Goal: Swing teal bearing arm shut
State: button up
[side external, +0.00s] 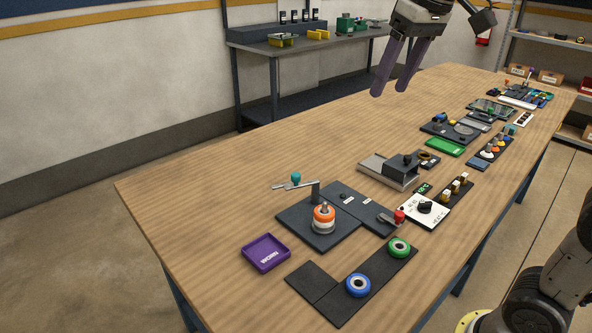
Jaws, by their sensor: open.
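The bearing arm (303,185) is a grey metal bar with a teal knob (295,177) on it. It stands on a post at the back of a dark base plate (290,214) and points left, past the plate's edge. It is swung out, clear of the spindle (324,221), which carries an orange and white stack and stands upright on the plate. My gripper (390,91) has two purple fingers, spread apart and empty. It hangs high over the far part of the table, up and to the right of the bearing arm, well apart from it.
A red-knobbed lever (399,216) sits at the plate's right. A purple tray (265,253) and a dark mat with blue (358,285) and green (399,247) rings lie in front. A grey metal fixture (388,171) stands behind. The table's left side is bare.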

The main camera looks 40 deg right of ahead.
jog(key=w+g, duration=0.1)
jog(key=w, duration=0.9)
jog(key=g, duration=0.3)
send_over(296, 174)
notch_tip(296, 174, down, 15)
notch_tip(296, 174, down, 14)
jog(key=shift+r, duration=0.15)
grip_shut()
jog(key=shift+r, duration=0.1)
